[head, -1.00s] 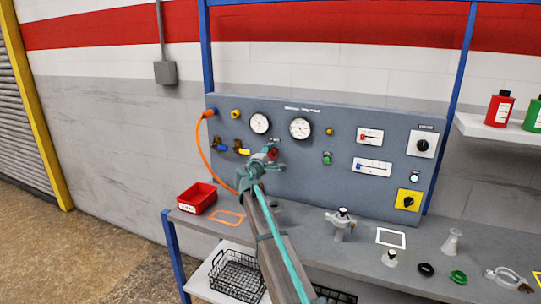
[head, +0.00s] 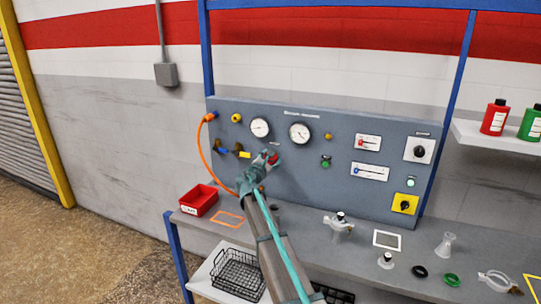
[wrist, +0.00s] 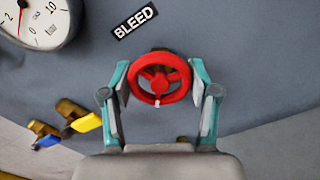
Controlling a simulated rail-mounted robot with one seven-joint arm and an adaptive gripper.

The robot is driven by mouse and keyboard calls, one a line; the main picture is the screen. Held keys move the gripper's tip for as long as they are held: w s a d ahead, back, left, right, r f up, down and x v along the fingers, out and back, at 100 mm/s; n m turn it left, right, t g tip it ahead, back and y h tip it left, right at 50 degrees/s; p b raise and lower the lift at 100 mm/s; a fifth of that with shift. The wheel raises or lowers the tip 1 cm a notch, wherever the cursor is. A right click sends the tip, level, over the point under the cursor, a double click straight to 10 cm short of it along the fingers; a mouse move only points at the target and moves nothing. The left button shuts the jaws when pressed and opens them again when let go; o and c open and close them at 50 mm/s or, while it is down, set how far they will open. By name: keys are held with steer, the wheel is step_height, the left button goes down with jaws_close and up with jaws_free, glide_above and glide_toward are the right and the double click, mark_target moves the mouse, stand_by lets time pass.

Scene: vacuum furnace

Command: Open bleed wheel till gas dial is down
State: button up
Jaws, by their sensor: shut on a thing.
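The red bleed wheel (wrist: 160,78) is on the grey panel, below the BLEED label (wrist: 135,20) in the wrist view. My gripper (wrist: 160,88) is shut on it, one finger against each side of the rim. In the head view my gripper (head: 268,163) partly covers the wheel (head: 274,157). Two round white dials, a left one (head: 260,128) and a right one (head: 300,132), sit above it. One dial (wrist: 33,20) is cut off at the wrist view's upper left, with a red needle. I cannot tell which is the gas dial.
Two brass valves with blue (wrist: 46,141) and yellow (wrist: 86,123) handles are left of the wheel. An orange hose (head: 203,150) hangs at the panel's left. A red bin (head: 199,199) and several fittings stand on the bench (head: 300,222).

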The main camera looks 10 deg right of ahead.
steer(key=shift+n+p, duration=0.8)
steer(key=shift+n, duration=0.5)
steer(key=o, duration=1.2)
steer(key=v, duration=1.2)
steer(key=shift+s, duration=0.1)
